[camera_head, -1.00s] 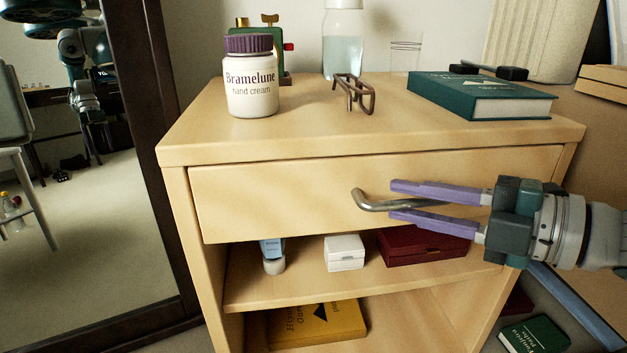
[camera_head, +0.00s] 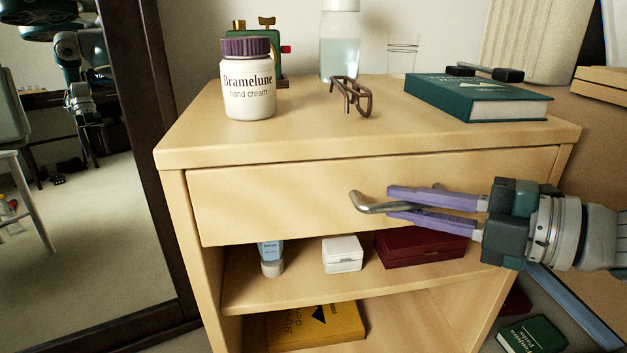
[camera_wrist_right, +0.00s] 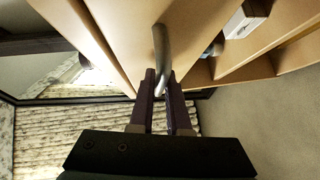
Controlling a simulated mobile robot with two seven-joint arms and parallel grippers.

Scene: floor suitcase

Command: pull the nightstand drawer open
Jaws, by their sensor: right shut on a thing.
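The nightstand (camera_head: 365,150) is pale wood, with one drawer (camera_head: 270,196) below its top. The drawer front sits within the frame and looks closed. A curved metal handle (camera_head: 372,205) is fixed to the drawer front. My right gripper (camera_head: 390,205) comes in from the right, and its purple fingers are shut on the handle. The right wrist view shows the handle (camera_wrist_right: 161,50) running down between the two fingertips (camera_wrist_right: 163,80). The right end of the handle is partly hidden behind the fingers in the head view. My left gripper is not in view directly.
A hand cream jar (camera_head: 248,85), folded glasses (camera_head: 352,98) and a green book (camera_head: 478,98) stand on top. A white box (camera_head: 342,254) and a dark red box (camera_head: 420,246) lie on the shelf below. A dark-framed mirror (camera_head: 150,150) stands close at the left.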

